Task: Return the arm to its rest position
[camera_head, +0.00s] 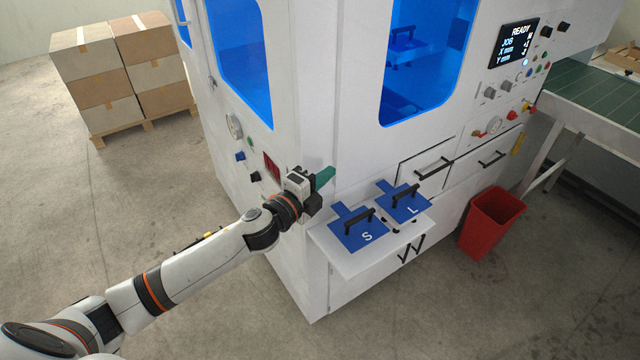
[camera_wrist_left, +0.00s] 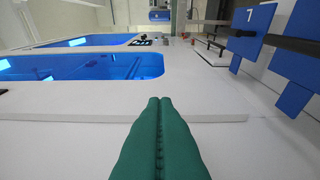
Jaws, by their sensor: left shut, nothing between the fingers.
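My left arm (camera_head: 200,258) reaches in from the lower left of the head view, stretched toward the white machine. My left gripper (camera_head: 325,177) has green fingers and is beside the machine's front corner, above and left of the blue plates. In the left wrist view the green fingers (camera_wrist_left: 158,135) are pressed together with nothing between them. They point along the machine's white face. My right gripper is not in view.
The white machine (camera_head: 330,110) has blue windows. A shelf (camera_head: 345,262) holds two blue handled plates, S (camera_head: 350,238) and L (camera_head: 412,211). A red bin (camera_head: 490,222) stands right. Stacked cartons (camera_head: 90,85) stand back left. Floor (camera_head: 120,200) around my arm is mostly clear.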

